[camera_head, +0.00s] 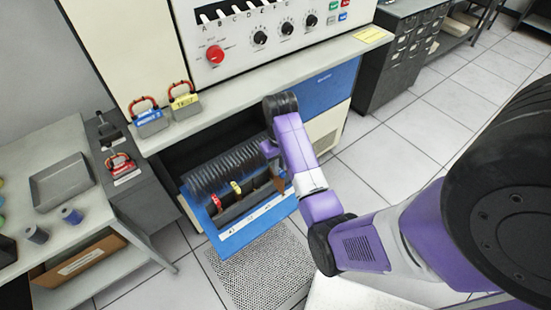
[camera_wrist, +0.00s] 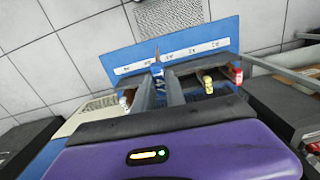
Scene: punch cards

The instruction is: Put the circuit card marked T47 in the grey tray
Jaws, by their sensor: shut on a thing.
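My gripper (camera_wrist: 160,88) reaches down into an open blue-fronted drawer; its fingers are shut on a blue-tabbed card (camera_wrist: 158,71). A pointed brown piece, seemingly part of that card, shows just beyond the fingers and in the head view (camera_head: 280,185). The card's marking cannot be read. In the head view my arm hides the fingertips. Other tabs in the drawer are yellow (camera_head: 236,187) and red (camera_head: 216,202); they also show in the wrist view, yellow (camera_wrist: 208,86) and red (camera_wrist: 236,75). The grey tray (camera_head: 62,160) sits empty on the left table.
The blue drawer front (camera_head: 250,225) sticks out over a perforated floor mat (camera_head: 262,268). Red-handled units with blue (camera_head: 150,118), yellow (camera_head: 184,101) and red (camera_head: 124,170) labels stand on the counter and side cabinet. Spools (camera_head: 71,215) stand near the tray. Floor at right is clear.

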